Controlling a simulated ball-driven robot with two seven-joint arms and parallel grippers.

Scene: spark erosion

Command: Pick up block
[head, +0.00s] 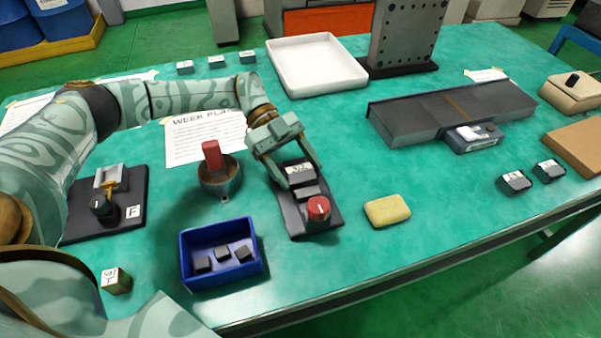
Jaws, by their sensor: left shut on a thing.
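My left gripper (304,178) reaches in from the left. It is shut on a dark block (300,170) with a white label on top. The block is between the fingers, at the rear part of a dark fixture plate (298,222) that carries a red knob (318,207). I cannot tell whether the block touches the fixture. Other labelled blocks stand apart: a brownish one (115,282) at the front left, two dark ones at the right (514,182) (549,171), and three in a row at the back (216,62). My right gripper is not in view.
A blue bin (222,281) with small dark pieces stands in front. A metal cup (220,186) with a red piece is left of the gripper. A yellow sponge (387,210) lies right of the fixture. A white tray (316,64) and a grey rail (450,108) are farther back.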

